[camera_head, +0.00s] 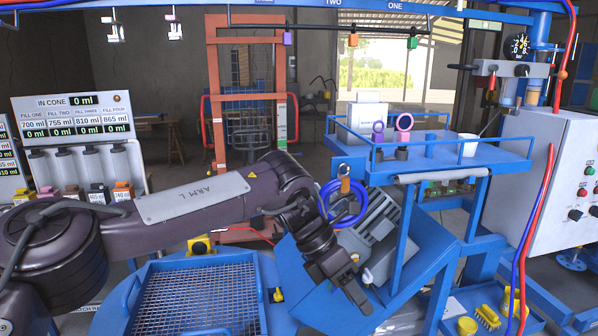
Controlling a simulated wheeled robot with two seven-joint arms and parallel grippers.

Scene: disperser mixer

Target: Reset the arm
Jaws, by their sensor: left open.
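My left arm, marked "ARM L", reaches in from the left edge across the middle of the head view. Its dark left gripper (362,292) points down and to the right, in front of a tilted blue bin (300,272). The gripper is open, and I see nothing held between its fingers. My right gripper does not show.
A blue mesh-topped tray (197,300) stands below my left arm. A blue cart (432,165) with small items and a white cup (467,146) is behind the bin. A grey control box (560,200) stands at the right. A fill display (72,117) is at the left.

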